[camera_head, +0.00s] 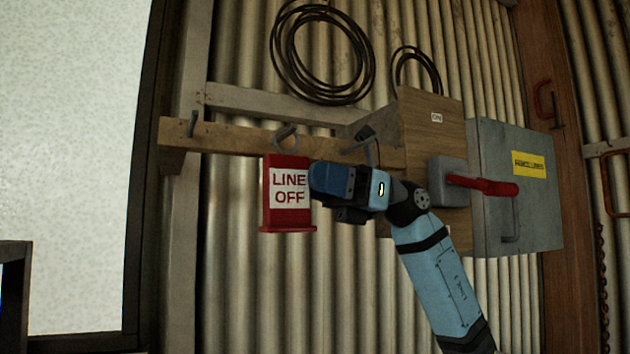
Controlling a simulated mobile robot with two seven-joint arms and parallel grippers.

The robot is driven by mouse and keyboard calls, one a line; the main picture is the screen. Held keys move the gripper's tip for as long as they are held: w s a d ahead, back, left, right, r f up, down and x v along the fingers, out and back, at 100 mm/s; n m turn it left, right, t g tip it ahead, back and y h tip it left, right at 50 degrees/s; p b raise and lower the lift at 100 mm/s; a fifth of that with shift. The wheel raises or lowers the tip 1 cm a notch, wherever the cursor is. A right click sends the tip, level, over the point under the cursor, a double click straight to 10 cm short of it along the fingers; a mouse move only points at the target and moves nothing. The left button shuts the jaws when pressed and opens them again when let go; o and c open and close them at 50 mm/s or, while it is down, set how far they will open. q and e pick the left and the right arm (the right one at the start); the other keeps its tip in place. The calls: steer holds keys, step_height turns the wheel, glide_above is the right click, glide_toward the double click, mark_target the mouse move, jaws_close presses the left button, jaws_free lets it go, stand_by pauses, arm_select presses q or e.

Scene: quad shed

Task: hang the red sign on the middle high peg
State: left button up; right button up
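The red sign (288,196) with a white "LINE OFF" label is upright just below the middle peg (285,136) on the wooden rail. A loop shape shows around the middle peg, but I cannot tell whether the sign's hanger is seated on it. My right gripper (318,182) is at the sign's right edge, its blue fingertip slightly overlapping that edge. Its far finger is hidden, so its grip is unclear. The left peg (192,123) is bare. The right peg (366,149) is just above my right gripper. My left gripper is not in view.
The wooden rail (232,138) runs along the corrugated wall. A wooden board (430,145) and a grey box (535,190) with a red lever (485,186) stand right of the rail. Coiled cable (282,62) hangs above. The space below the sign is clear.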

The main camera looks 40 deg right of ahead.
steer(key=b+v, duration=0.2)
steer(key=v, duration=0.5)
steer(key=shift+d+b, duration=0.3)
steer(key=shift+b, duration=0.05)
steer(key=shift+a+f, duration=0.1)
